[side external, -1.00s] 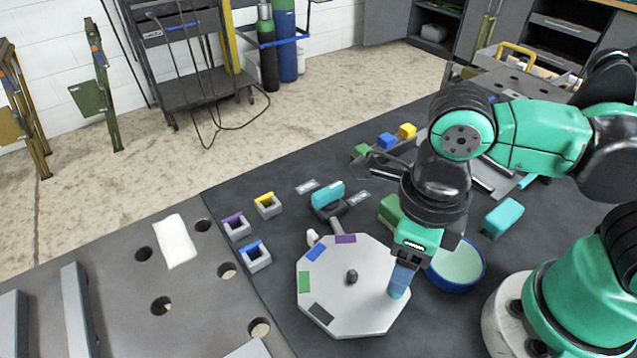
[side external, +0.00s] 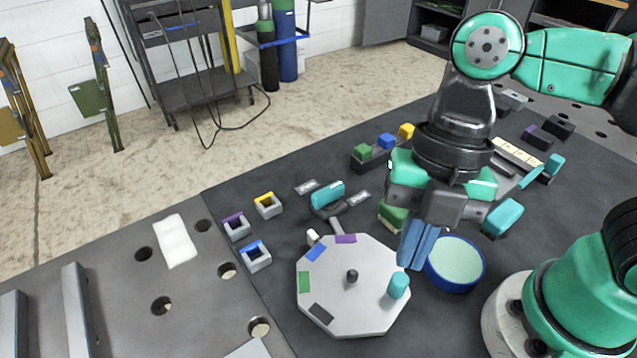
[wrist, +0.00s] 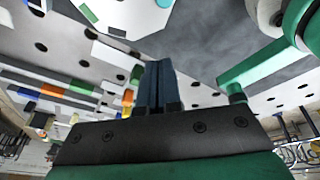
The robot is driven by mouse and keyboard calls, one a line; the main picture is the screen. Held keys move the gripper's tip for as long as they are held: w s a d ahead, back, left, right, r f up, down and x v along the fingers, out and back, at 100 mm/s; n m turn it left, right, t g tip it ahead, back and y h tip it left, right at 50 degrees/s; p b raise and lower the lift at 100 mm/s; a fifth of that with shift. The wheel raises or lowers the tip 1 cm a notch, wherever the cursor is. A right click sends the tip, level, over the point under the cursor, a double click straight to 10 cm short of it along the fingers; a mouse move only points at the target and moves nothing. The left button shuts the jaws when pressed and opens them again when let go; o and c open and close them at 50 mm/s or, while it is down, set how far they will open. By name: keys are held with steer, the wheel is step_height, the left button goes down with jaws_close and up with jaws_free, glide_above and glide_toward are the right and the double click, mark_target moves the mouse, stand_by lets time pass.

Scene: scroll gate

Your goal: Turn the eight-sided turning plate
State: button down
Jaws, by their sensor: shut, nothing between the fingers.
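The eight-sided turning plate (side external: 340,300) is light grey and lies flat on the dark mat. It has a dark knob at its centre, a teal peg (side external: 399,285) standing near its right edge, and green, blue, purple and dark patches along its rim. My gripper (side external: 413,265) is shut and empty, with its blue fingers together pointing down. In the side view the fingertips appear just above and behind the teal peg, apart from it. The fingers also show in the wrist view (wrist: 157,75). The exact gap to the plate cannot be told.
A blue round dish with a pale green top (side external: 456,262) stands close right of the plate. Several square sockets (side external: 256,255) lie to the left. A teal-handled tool (side external: 328,195) and a green block (side external: 392,214) lie behind. The mat in front of the plate is clear.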

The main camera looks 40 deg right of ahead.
mark_target(401, 274)
steer(key=a+f+m, duration=0.1)
steer(key=f, duration=0.1)
steer(key=s+a+f+m, duration=0.1)
steer(key=f, duration=0.2)
steer(key=a+f+m, duration=0.1)
steer(key=f, duration=0.1)
steer(key=shift+s+a+f+y, duration=0.1)
steer(key=shift+s+f+y, duration=0.2)
steer(key=shift+f, duration=0.35)
steer(key=shift+w+d, duration=0.45)
steer(key=shift+d, duration=0.45)
steer(key=shift+w+d, duration=0.4)
steer(key=shift+d, duration=0.45)
steer(key=shift+w+d+n+g, duration=0.25)
steer(key=shift+d+n, duration=0.2)
steer(key=shift+n, duration=0.35)
steer(key=shift+d+n, duration=0.2)
steer(key=shift+n, duration=0.1)
steer(key=shift+w+d, duration=0.45)
steer(key=shift+d, duration=0.1)
steer(key=shift+w+d, duration=0.15)
